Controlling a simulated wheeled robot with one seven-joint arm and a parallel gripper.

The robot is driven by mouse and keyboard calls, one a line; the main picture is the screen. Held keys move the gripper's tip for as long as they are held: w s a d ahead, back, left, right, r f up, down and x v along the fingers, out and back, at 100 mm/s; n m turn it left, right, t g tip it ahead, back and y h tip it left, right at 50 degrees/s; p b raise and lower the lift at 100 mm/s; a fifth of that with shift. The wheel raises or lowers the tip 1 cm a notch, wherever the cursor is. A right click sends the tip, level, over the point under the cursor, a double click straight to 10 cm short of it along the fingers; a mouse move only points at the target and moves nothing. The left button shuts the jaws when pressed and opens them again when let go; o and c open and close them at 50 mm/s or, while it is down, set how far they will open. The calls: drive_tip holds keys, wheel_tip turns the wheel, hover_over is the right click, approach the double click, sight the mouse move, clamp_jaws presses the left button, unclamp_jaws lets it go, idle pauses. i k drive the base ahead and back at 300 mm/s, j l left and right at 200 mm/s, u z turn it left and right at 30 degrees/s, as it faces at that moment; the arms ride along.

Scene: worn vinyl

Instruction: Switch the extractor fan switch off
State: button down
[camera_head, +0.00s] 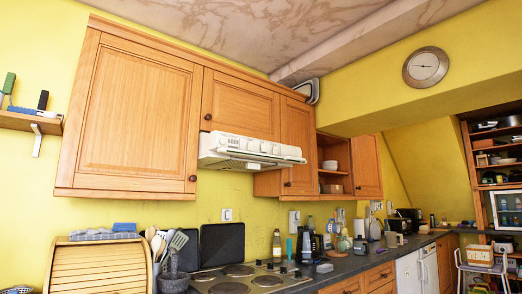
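The white extractor hood (250,152) is fixed under a wooden wall cupboard, above the hob (238,280). Small controls show on its front, too small to read. A white wall switch (227,215) is on the yellow wall below the hood, above the back of the hob. Another white switch or socket plate (294,221) is on the wall to the right. I cannot tell which one is the extractor fan switch, or whether it is on or off. My gripper is not in view.
A wooden bread bin (98,265) and a pot of utensils (173,280) stand left of the hob. Two dark upright boards (222,245) lean against the wall. Bottles (277,244) and small appliances crowd the worktop to the right. Large wall cupboards (135,115) overhang the worktop.

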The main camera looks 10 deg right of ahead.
sight(263, 146)
drive_tip(key=i, duration=0.55)
drive_tip(key=j, duration=0.15)
drive_tip(key=k+j+z, duration=0.15)
drive_tip(key=j, duration=0.2)
drive_tip(key=k+j+z, duration=0.2)
drive_tip(key=j, duration=0.15)
drive_tip(key=k+j+z, duration=0.15)
drive_tip(key=j, duration=0.2)
drive_tip(key=k, duration=0.05)
